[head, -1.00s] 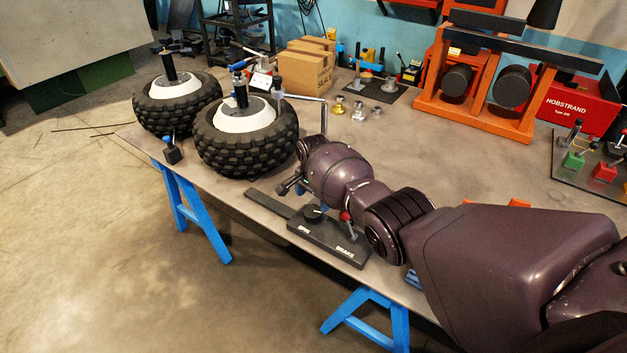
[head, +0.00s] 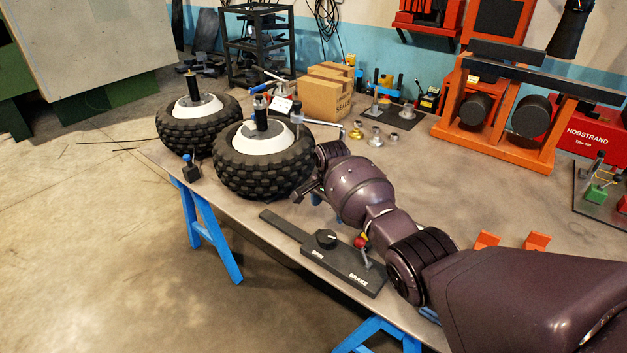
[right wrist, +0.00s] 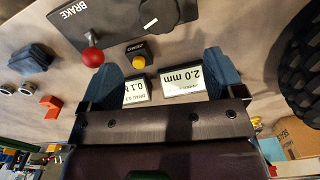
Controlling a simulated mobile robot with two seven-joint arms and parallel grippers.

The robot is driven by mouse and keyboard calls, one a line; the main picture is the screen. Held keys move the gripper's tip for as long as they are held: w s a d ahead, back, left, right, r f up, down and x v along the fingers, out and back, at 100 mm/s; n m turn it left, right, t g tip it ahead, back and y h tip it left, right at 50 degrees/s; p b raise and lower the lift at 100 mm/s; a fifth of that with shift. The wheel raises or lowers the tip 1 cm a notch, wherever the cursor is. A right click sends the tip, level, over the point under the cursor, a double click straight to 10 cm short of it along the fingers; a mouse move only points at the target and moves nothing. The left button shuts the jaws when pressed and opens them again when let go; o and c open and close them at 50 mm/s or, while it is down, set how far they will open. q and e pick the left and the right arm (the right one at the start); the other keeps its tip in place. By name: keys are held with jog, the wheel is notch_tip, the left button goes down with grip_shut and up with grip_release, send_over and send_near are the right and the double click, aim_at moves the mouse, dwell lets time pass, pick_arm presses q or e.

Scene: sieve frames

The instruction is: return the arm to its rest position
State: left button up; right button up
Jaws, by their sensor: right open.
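My right arm reaches from the lower right over the table in the head view, with its round purple elbow (head: 362,190) near the front wheel. My right gripper is hard to make out there, near the arm's far end. In the right wrist view the right gripper (right wrist: 163,82) has its two blue fingers wide apart. Two small displays, one reading 2.0 mm (right wrist: 181,84) and one starting 0.1 (right wrist: 135,88), show between the fingers. No grasped object shows. My left gripper is not in view.
A black SPIN and BRAKE panel (head: 345,272) lies just below the arm; its red knob (right wrist: 93,57) shows in the wrist view. Two wheels, front (head: 240,175) and far (head: 195,132), stand at the left. Cartons (head: 322,98) and an orange stand (head: 470,135) are behind.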

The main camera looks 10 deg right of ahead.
jog(key=w+a+r+n+t+y, duration=0.1)
jog(key=w+a+r+n+t, duration=0.1)
jog(key=w+r+n+t, duration=0.8)
jog(key=s+d+f+n+b, duration=0.1)
jog(key=s+d+f, duration=0.2)
jog(key=s+f, duration=0.4)
jog(key=s+d+f+n+t+b, duration=0.1)
jog(key=s+d+f, duration=0.2)
jog(key=s, duration=2.2)
jog(key=s+d+f+n+h, duration=0.1)
jog(key=s+d+f, duration=0.2)
jog(key=s+f, duration=0.9)
jog(key=s, duration=0.4)
jog(key=shift+t+b, duration=0.3)
jog(key=shift+b, duration=0.1)
jog(key=shift+c, duration=0.3)
